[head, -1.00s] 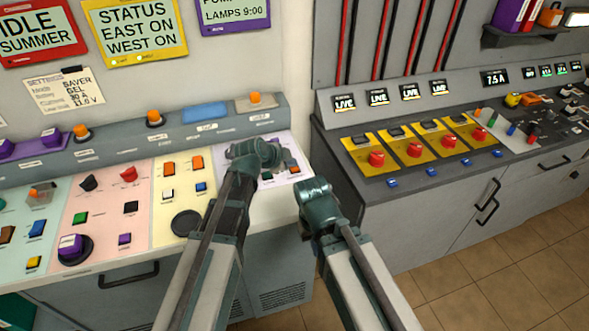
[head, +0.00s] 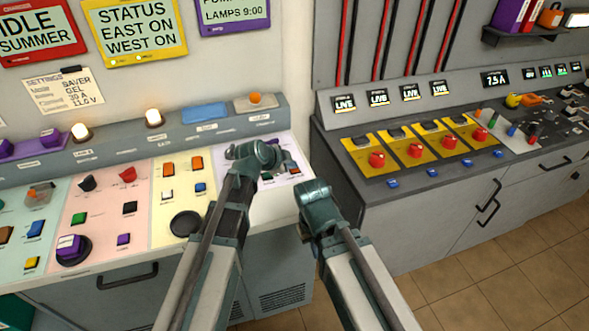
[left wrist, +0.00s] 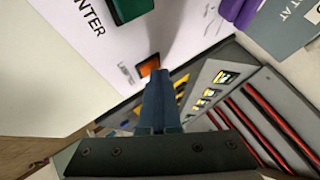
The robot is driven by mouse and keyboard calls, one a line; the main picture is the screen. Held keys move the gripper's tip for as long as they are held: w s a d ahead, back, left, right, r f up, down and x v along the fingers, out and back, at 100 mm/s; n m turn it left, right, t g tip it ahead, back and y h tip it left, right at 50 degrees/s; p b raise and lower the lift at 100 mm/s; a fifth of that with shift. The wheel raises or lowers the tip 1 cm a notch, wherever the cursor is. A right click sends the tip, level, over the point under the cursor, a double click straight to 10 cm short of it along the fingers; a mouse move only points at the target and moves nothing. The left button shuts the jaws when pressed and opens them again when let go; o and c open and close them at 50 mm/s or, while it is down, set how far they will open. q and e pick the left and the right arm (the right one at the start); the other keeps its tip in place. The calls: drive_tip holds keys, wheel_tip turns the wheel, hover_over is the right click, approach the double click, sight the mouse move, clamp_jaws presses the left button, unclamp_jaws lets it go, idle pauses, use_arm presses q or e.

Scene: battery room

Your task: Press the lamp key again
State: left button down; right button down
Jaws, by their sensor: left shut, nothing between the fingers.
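The orange lamp key (left wrist: 148,66) is a small square key on the white panel in the left wrist view, with a small label beside it. It shows in the head view (head: 296,170) near the panel's right edge. My left gripper (left wrist: 157,76) is shut and empty. Its tips overlap the lower edge of the key in the wrist view; I cannot tell whether they touch it. Two lamps on the ledge, the left lamp (head: 81,132) and the middle lamp (head: 154,118), glow white. The right lamp (head: 255,98) is orange and unlit. My right wrist (head: 318,200) shows, but its fingers are hidden.
A green key (left wrist: 130,8) and a purple part (left wrist: 238,10) are near the left gripper. A grey bench (head: 330,140) with several red knobs on yellow plates stands to the right.

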sight(291, 171)
idle(0.4)
use_arm(q)
drive_tip(key=shift+r+p, duration=0.85)
wheel_tip(291, 171, up, 5)
drive_tip(key=p, duration=0.5)
idle(0.7)
